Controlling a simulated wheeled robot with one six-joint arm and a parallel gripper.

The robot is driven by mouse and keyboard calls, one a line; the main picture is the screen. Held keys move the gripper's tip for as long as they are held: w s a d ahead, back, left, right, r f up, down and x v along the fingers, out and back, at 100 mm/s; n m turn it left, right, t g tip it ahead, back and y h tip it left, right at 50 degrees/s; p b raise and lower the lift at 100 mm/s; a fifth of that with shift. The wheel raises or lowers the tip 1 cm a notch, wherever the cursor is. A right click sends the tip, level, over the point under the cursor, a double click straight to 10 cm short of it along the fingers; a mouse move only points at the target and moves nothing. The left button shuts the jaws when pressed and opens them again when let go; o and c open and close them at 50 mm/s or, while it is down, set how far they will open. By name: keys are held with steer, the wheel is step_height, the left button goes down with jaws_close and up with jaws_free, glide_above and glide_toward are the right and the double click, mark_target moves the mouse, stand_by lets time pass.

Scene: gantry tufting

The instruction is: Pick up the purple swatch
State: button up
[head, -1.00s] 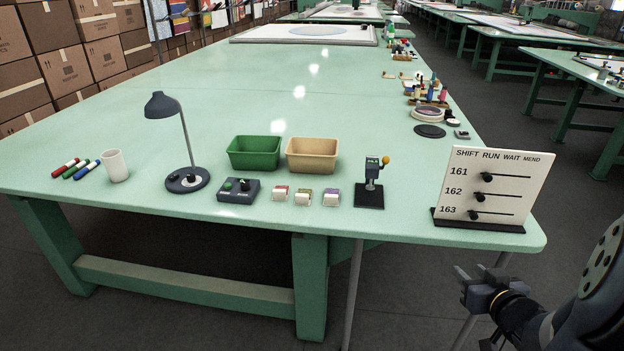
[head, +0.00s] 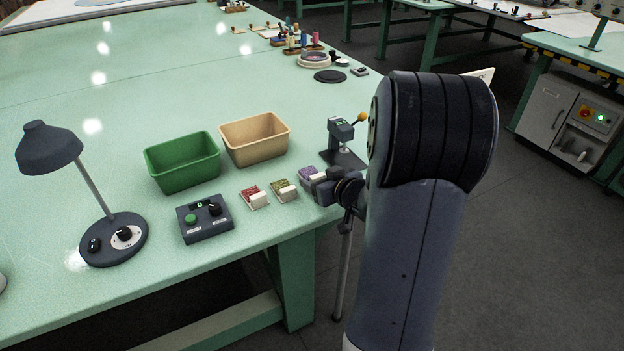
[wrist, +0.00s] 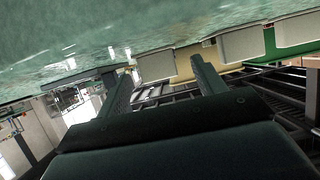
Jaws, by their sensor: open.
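The purple swatch (head: 308,172) lies near the table's front edge, right of a green swatch (head: 284,190) and a red swatch (head: 253,197). It has a white block at its front. My gripper (head: 322,188) is at the purple swatch's front right, partly hiding it. In the wrist view the table appears at the top. The two fingers of my open gripper (wrist: 160,74) stand apart there, with a white block, apparently of the purple swatch (wrist: 155,65), between and beyond their tips. I cannot tell whether they touch it.
A green bin (head: 183,165) and a tan bin (head: 255,138) stand behind the swatches. A control box (head: 205,219) and a desk lamp (head: 114,240) are to the left. A small device with an orange knob (head: 343,140) stands close behind my gripper. My arm hides most of the sign board.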

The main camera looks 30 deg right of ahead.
mark_target(312, 174)
steer(key=shift+x, duration=1.05)
steer(key=c, duration=1)
